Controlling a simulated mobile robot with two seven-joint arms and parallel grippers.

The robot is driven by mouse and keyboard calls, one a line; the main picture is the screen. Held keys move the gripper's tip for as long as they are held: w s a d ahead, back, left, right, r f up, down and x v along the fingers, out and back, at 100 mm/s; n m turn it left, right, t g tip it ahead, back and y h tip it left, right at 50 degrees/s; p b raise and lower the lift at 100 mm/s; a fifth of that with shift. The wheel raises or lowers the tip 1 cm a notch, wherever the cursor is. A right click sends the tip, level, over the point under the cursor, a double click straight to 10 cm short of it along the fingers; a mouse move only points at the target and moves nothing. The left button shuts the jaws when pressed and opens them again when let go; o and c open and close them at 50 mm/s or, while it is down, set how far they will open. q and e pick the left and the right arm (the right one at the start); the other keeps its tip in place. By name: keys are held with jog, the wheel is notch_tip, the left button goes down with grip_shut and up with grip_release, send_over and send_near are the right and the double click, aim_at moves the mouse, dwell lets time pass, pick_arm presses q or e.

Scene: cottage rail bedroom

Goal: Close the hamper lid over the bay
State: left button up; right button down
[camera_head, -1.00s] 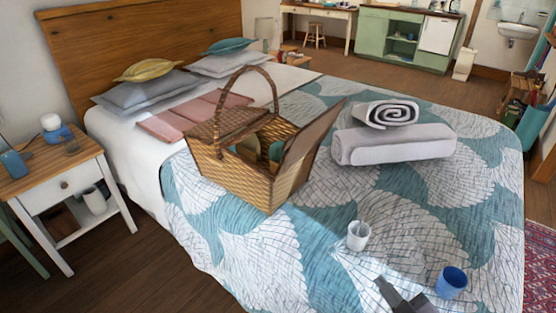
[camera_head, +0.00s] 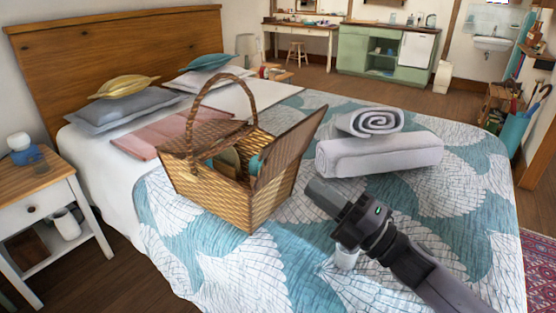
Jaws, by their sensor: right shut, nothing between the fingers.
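A wicker picnic hamper (camera_head: 250,205) with a tall arched handle stands on the bed. Its left lid (camera_head: 205,138) lies closed. Its right lid (camera_head: 287,150) stands raised and leans outward to the right, leaving the bay below it open, with a teal item (camera_head: 255,166) and other contents partly showing. My right gripper (camera_head: 318,195) is shut and empty, right of the hamper and a little in front of the raised lid, apart from it in the picture. My left gripper is not in view.
A rolled grey-white towel (camera_head: 369,122) rests on a folded one (camera_head: 380,154) just behind my right gripper. Pillows and a pink folded cloth (camera_head: 150,138) lie left. Open quilt lies in front of the hamper.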

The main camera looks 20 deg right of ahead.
aim_at(266, 153)
jog(key=p+x, duration=0.1)
jog(key=x, duration=0.7)
jog(key=shift+w+a+r, duration=0.1)
jog(key=shift+w+r, duration=0.05)
jog(key=shift+r, duration=0.05)
jog(key=shift+w+a+r+p, duration=0.1)
jog(key=shift+w+a+p, duration=0.2)
jog(key=shift+w+a, duration=0.1)
jog(key=shift+r, duration=0.1)
